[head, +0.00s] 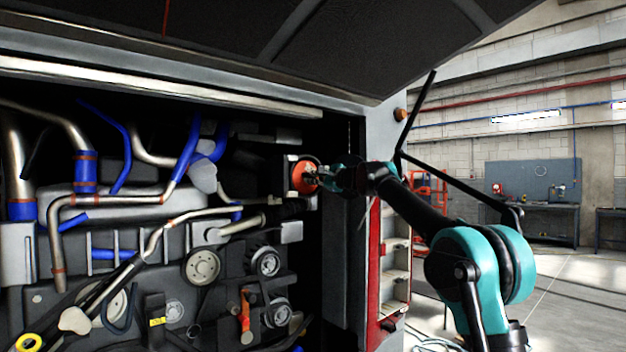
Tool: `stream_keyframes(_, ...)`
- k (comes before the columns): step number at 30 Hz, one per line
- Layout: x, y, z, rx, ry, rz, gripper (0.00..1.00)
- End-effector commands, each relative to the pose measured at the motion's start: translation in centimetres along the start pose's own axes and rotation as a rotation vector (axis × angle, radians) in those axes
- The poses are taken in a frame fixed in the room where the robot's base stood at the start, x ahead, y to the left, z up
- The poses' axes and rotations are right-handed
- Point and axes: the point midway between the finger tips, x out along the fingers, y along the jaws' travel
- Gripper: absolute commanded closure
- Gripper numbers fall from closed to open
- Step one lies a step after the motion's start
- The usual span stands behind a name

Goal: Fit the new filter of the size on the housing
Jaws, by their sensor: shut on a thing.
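My gripper (320,176) is at the right side of the open engine bay, reaching in from the right. It is shut on a round orange-red part (304,177), which looks like a filter. This part is in front of, or against, a pale square-edged mount (290,166) that looks like the housing. I cannot tell whether the part is seated in the mount or only close to it. No size marking can be read. The fingertips are small and partly hidden by the orange part.
The engine bay holds metal pipes (150,200), blue hoses (188,150) and pulleys (203,266) to the left. The raised hatch (300,40) hangs above, with a black strut (418,105) near my arm. A red-framed rack (392,260) stands close on the right; open floor lies beyond.

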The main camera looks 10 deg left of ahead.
Motion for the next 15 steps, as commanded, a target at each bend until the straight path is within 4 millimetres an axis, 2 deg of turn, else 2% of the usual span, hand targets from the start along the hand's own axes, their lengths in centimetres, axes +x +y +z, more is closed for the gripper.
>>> stream_keyframes(15, 1.2, 0.2, 0.0, 0.000, -0.001, 0.000, 1.00)
